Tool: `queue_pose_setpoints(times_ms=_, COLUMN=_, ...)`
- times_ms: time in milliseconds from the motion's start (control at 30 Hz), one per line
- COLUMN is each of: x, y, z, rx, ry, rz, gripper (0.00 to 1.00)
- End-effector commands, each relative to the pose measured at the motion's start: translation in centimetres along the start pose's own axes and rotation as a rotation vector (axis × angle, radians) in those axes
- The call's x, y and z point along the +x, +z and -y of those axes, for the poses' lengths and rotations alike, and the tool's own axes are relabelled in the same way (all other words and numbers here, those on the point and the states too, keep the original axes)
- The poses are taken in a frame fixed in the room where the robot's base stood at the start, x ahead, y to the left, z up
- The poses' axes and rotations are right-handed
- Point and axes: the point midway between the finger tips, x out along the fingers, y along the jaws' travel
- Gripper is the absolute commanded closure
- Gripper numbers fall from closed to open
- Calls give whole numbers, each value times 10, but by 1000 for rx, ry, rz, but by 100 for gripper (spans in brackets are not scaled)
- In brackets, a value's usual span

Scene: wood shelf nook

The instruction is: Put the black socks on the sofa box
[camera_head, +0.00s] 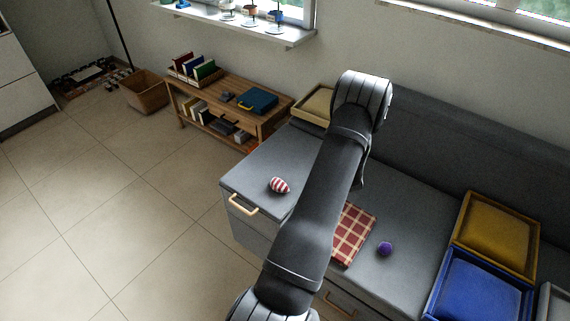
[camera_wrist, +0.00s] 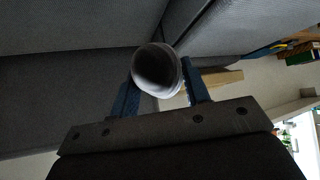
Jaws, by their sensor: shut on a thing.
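In the wrist view, my gripper (camera_wrist: 160,78) has its blue fingers shut on a rounded, pale-rimmed grey roll with a dark middle (camera_wrist: 158,72). Its shape could be rolled socks, but I cannot tell for sure. In the head view my arm crosses the grey sofa (camera_head: 405,205), and the gripper and held thing are hidden behind it. No black socks show on the sofa. A beige tray (camera_head: 313,101) stands at the sofa's far end, partly behind my arm. A yellow box (camera_head: 510,238) and a blue box (camera_head: 478,290) stand at the right; which is the sofa box is unclear.
A red-and-white striped roll (camera_head: 279,185), a red checked cloth (camera_head: 352,232) and a purple ball (camera_head: 385,249) lie on the sofa seat. A wooden shelf bench (camera_head: 230,95) with books stands left of the sofa. Open tiled floor (camera_head: 130,210) is at left.

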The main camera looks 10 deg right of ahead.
Motion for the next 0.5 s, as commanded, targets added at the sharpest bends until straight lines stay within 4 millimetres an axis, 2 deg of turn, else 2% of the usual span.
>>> queue_pose_setpoints(times_ms=33, x=0, y=-9, z=29, rx=-27, ry=-27, rz=-2, gripper=80)
queue_pose_setpoints(times_ms=300, x=-8, y=-33, z=159, rx=-139, ry=-144, rz=-2, gripper=80)
queue_pose_setpoints(times_ms=400, x=-14, y=-37, z=197, rx=-171, ry=-178, rz=-3, gripper=80)
queue_pose_setpoints(times_ms=500, x=-20, y=-38, z=224, rx=-195, ry=-203, rz=-2, gripper=80)
